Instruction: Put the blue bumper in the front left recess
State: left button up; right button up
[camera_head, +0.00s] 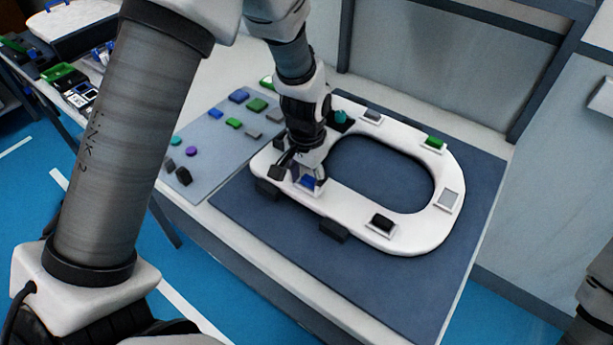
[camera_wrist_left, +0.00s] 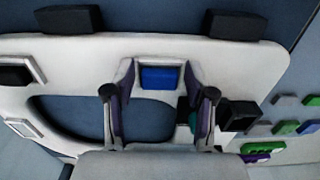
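The blue bumper (camera_head: 308,181) lies in a pale-rimmed recess on the near left part of the white toilet seat (camera_head: 410,243). In the left wrist view the blue bumper (camera_wrist_left: 160,78) sits between the recess walls, looking level. My left gripper (camera_head: 301,168) is just above it in the head view. In the left wrist view its two fingers (camera_wrist_left: 159,100) are spread wide, with nothing between the tips; the bumper shows beyond them, apart from both. My right gripper is out of view.
Other recesses hold a black bumper (camera_head: 382,222), a green one (camera_head: 434,143) and a grey one (camera_head: 449,199). Black blocks (camera_head: 333,230) line the near edge. Several coloured pieces lie on the grey-blue sheet (camera_head: 208,165) at left. The dark mat (camera_head: 400,290) is clear in front.

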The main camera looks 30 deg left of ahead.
aim_at(307, 187)
pick_arm(q)
notch_tip(307, 187, up, 12)
jog(key=shift+r, duration=0.2)
dwell(0.4)
